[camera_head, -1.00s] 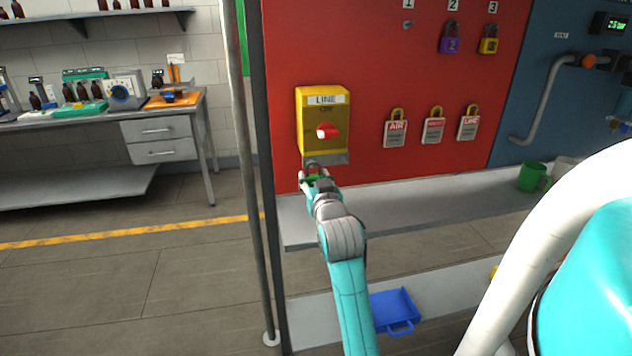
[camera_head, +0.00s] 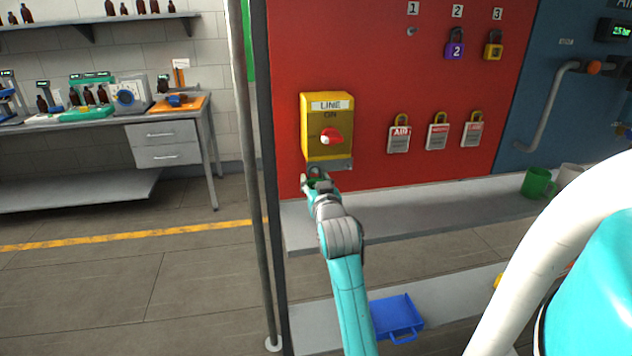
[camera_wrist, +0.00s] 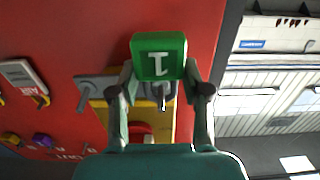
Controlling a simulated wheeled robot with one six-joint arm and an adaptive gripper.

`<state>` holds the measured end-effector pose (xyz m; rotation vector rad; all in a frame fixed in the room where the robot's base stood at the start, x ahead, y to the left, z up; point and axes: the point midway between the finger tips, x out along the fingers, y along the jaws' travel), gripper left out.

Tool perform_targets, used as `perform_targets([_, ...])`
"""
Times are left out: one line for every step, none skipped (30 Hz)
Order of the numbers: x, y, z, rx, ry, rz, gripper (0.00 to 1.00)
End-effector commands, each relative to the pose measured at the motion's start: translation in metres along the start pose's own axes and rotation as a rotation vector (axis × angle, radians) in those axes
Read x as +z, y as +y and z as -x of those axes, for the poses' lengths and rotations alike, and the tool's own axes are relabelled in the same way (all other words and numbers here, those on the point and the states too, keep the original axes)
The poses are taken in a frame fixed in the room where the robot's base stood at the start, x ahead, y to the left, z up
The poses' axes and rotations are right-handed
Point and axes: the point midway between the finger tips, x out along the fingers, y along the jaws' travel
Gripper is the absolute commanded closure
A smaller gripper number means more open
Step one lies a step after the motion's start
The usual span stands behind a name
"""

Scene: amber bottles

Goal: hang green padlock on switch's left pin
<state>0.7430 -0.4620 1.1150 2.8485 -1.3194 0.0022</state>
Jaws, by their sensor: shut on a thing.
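The green padlock (camera_wrist: 160,57), marked 1, is between the two fingers of my gripper (camera_wrist: 163,88) in the wrist view. My gripper is shut on it. In the head view, my gripper (camera_head: 317,184) is just below the yellow switch box (camera_head: 327,120), which is labelled LINE and ON and has a red knob (camera_head: 331,136). The padlock's grey shackle (camera_head: 316,171) points up at the left part of the grey plate (camera_head: 341,165) under the box. The plate (camera_wrist: 88,88) also shows in the wrist view.
A purple padlock (camera_head: 455,46) and a yellow padlock (camera_head: 493,46) hang under numbers 2 and 3. Peg 1 (camera_head: 411,31) is bare. Three tags (camera_head: 437,137) hang right of the switch. A grey shelf (camera_head: 400,215) runs below, with a green mug (camera_head: 537,183).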

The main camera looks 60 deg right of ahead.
Motion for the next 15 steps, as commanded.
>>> perform_targets([-0.0002, 0.0001, 0.0, 0.0, 0.001, 0.0, 0.91])
perform_targets([-0.0002, 0.0001, 0.0, 0.0, 0.001, 0.0, 0.91])
perform_targets([-0.0002, 0.0001, 0.0, 0.0, 0.001, 0.0, 0.91])
perform_targets([-0.0002, 0.0001, 0.0001, 0.0, 0.001, 0.0, 0.91])
perform_targets([-0.0002, 0.0001, 0.0001, 0.0, 0.001, 0.0, 0.91])
perform_targets([-0.0002, 0.0, 0.0001, 0.0, 0.001, 0.0, 0.91])
perform_targets([-0.0003, 0.0, 0.0001, 0.0, 0.001, 0.0, 0.91])
perform_targets([-0.0003, 0.0, 0.0001, 0.0, 0.001, 0.0, 0.91])
perform_targets([-0.0003, 0.0, 0.0001, 0.0, 0.001, 0.0, 0.91])
perform_targets([-0.0003, 0.0, 0.0002, 0.0, 0.001, 0.0, 0.91])
perform_targets([-0.0003, 0.0, 0.0002, 0.0, 0.001, 0.0, 0.91])
perform_targets([-0.0003, 0.0, 0.0002, 0.0, 0.001, 0.0, 0.91])
perform_targets([-0.0003, 0.0, 0.0002, 0.0, 0.001, 0.0, 0.91])
perform_targets([-0.0004, 0.0, 0.0002, 0.0, 0.001, 0.0, 0.91])
perform_targets([-0.0004, 0.0, 0.0002, 0.0, 0.001, 0.0, 0.5])
